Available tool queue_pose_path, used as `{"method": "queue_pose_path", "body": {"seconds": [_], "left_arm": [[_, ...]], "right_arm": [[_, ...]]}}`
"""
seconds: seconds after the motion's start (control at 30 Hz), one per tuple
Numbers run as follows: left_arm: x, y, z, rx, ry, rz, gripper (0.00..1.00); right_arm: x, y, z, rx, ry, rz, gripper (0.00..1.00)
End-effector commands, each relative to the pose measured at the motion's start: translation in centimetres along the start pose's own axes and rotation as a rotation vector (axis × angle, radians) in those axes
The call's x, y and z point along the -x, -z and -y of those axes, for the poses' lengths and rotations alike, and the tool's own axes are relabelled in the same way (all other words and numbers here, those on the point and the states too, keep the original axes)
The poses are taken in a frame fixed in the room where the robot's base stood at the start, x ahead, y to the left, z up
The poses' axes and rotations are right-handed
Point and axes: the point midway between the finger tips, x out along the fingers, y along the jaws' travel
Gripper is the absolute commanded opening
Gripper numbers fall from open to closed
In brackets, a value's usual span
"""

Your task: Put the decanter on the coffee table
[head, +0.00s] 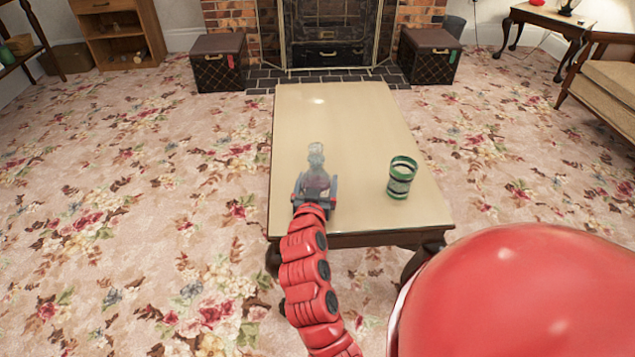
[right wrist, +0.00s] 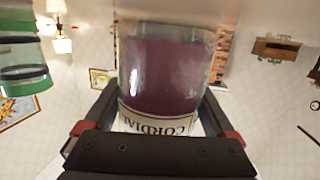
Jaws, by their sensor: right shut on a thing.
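The decanter (head: 316,160) is clear glass with a stopper and purple contents. It stands upright over the left side of the coffee table (head: 345,115). My right gripper (head: 315,188) is shut around its lower body. In the right wrist view the decanter (right wrist: 170,62) fills the space between the fingers, with part of a "CORDIAL" label showing. I cannot tell whether its base touches the tabletop, since the gripper hides it. My left gripper is not in view.
The back of the tabletop is clear. Two dark boxes (head: 219,62) (head: 430,57) flank the fireplace (head: 330,30). A sofa (head: 610,80) is at the right edge.

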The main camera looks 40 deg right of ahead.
Motion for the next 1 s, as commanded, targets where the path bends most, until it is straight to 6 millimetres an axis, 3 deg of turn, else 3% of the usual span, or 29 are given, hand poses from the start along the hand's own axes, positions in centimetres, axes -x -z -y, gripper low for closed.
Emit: {"method": "queue_pose_path", "body": {"seconds": [0.1, 0.13, 0.17, 0.53, 1.0], "left_arm": [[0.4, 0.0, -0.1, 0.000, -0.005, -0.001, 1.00], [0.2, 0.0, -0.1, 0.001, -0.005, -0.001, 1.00], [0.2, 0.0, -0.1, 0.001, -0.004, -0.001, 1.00], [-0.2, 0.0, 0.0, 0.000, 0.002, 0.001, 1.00], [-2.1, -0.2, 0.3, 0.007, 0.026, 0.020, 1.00]], "right_arm": [[-0.1, -0.2, 0.0, -0.001, 0.001, -0.004, 0.00], [0.0, -0.1, 0.0, -0.001, 0.001, -0.003, 0.95], [0.0, -0.1, 0.0, -0.001, 0.001, -0.003, 1.00], [0.7, 0.1, 0.1, 0.001, 0.004, -0.001, 1.00], [10.2, 0.3, 0.2, 0.004, 0.005, 0.003, 1.00]]}}
